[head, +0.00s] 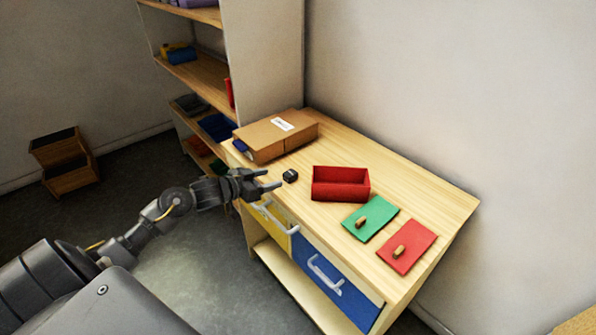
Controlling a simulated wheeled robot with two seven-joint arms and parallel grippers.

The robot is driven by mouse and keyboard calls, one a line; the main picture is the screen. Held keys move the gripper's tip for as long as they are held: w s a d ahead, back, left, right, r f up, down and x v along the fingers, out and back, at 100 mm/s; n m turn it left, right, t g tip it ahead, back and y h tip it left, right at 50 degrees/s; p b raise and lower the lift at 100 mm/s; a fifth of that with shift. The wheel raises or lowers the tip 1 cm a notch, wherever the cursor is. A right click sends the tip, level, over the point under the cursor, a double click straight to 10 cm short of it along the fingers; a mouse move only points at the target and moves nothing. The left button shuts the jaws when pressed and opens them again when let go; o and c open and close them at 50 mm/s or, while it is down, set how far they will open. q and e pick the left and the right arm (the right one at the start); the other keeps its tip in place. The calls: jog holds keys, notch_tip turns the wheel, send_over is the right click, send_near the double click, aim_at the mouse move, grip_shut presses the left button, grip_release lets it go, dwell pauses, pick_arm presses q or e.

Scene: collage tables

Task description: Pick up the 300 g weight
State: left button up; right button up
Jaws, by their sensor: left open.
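A small dark block, which looks like the weight (290,176), sits on the wooden table top (440,203) left of a red open box. Its marking is too small to read. My left gripper (274,180) comes in from the left over the table's near left edge. It is open, and its fingertips point right, just short of the dark block. I cannot tell whether they touch it. My right gripper is not in view.
A red open box (340,194) stands right of the block, and a cardboard box (265,139) behind it. Green (359,228) and red (412,240) panels with wooden pegs lie at the right. White handles (325,275) stick out from the front drawers. Shelves (203,75) stand behind.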

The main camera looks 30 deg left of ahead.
aim_at(296, 172)
pick_arm(q)
jog(key=x, duration=0.5)
jog(key=shift+w+d, duration=0.3)
jog(key=shift+w, duration=0.2)
jog(key=shift+p, duration=0.3)
jog(key=shift+w+d, duration=0.2)
jog(key=shift+w, duration=0.15)
jog(key=p+x, duration=0.1)
jog(key=x, duration=0.3)
jog(key=shift+f, duration=0.25)
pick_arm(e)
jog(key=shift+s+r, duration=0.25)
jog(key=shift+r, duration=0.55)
